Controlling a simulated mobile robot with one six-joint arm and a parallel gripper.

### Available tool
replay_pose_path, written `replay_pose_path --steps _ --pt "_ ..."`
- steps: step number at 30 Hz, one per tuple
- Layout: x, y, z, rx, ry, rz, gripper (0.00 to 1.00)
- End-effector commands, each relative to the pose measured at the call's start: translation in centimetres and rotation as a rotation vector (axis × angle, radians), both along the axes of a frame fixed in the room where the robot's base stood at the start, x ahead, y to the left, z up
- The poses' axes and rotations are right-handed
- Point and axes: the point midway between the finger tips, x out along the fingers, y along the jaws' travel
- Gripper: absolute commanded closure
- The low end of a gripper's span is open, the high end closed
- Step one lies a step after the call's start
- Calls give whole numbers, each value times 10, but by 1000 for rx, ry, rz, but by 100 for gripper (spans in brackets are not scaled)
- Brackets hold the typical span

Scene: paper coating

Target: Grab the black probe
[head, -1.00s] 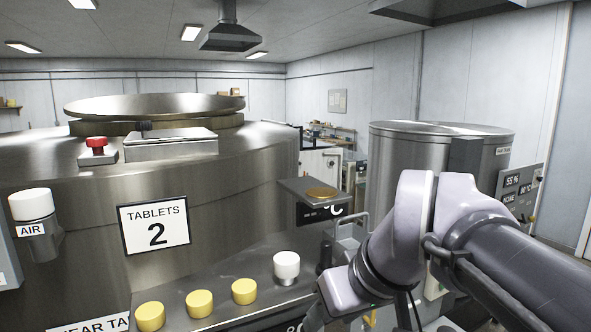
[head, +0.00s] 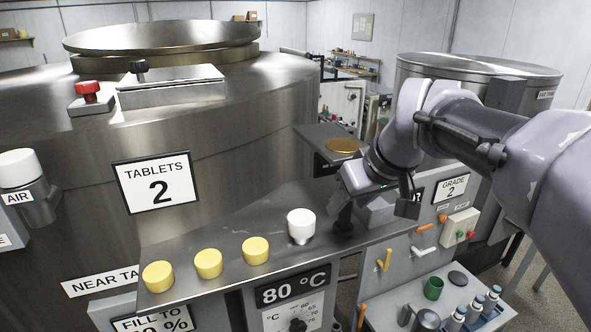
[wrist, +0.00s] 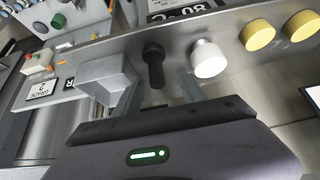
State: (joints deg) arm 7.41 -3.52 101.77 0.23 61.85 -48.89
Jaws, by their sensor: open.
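The black probe (wrist: 154,66) stands upright on the metal shelf beside a white round knob (wrist: 208,59). In the head view the probe (head: 343,219) shows just right of the white knob (head: 301,226), partly hidden by my arm's end. My gripper (wrist: 157,88) is open and empty. In the wrist view its two fingers reach toward the probe, one on each side, with the white knob outside the right finger. I cannot tell whether the fingers are level with the probe.
Several yellow knobs (head: 208,263) line the shelf (head: 225,232) to the left. A grey box (head: 376,212) is close on the probe's right. The large metal tank (head: 90,190) stands behind. A panel with coloured levers (head: 424,229) is at the right.

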Motion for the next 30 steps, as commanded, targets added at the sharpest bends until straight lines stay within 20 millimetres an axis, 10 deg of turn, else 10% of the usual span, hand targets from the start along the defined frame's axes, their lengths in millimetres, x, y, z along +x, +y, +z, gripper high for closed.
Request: replay_pose_path --steps 11,19,30 --pt "22 2 -34 0 0 0 52" --pt "21 2 -34 0 0 0 100" --pt "21 2 -32 1 2 0 100"
